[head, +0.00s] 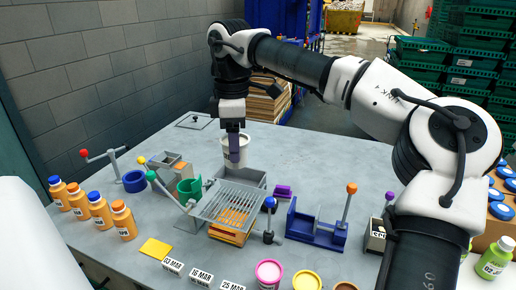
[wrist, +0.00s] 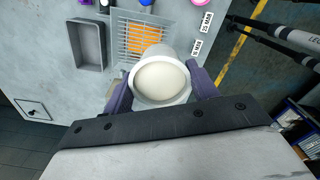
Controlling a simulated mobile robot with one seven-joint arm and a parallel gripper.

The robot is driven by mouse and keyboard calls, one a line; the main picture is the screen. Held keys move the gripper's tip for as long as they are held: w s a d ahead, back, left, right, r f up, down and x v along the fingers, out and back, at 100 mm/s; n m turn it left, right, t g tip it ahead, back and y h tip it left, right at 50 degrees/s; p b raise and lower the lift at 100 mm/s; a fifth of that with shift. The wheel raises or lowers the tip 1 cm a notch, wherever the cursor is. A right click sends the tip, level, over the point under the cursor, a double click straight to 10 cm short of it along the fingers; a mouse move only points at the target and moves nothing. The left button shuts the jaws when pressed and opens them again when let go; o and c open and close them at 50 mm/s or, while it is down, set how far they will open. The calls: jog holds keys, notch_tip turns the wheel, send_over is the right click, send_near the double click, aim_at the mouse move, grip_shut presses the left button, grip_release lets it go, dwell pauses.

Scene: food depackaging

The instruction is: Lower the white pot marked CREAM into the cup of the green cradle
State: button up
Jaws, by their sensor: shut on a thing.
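My gripper (head: 234,148) is shut on a white pot (head: 226,155) and holds it upright, above the table, in the head view. In the wrist view the pot (wrist: 160,82) sits between the purple fingers of my gripper (wrist: 161,90), with its pale round end facing the camera. No CREAM marking can be read on it. The green cradle (head: 189,189) stands on the table to the left of the pot and nearer the head camera, apart from it. The inside of its cup is mostly hidden. I cannot make out the cradle in the wrist view.
A grey slotted rack over an orange grid (head: 231,205) stands just right of the cradle. A grey tray (wrist: 88,45) shows in the wrist view. A blue fixture (head: 316,228) is at right, orange bottles (head: 98,211) at left. A red-knobbed lever (head: 102,155) stands at the back left.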

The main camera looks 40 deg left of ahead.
jog(key=s+a, duration=0.1)
jog(key=a, duration=1.7)
jog(key=shift+s+a+f, duration=0.25)
jog(key=shift+a+f, duration=0.05)
jog(key=shift+f, duration=0.15)
jog(key=shift+f+b, duration=5)
jog(key=shift+f, duration=2.2)
jog(key=shift+f+b, duration=0.75)
jog(key=shift+f, duration=0.5)
jog(key=o, duration=1.1)
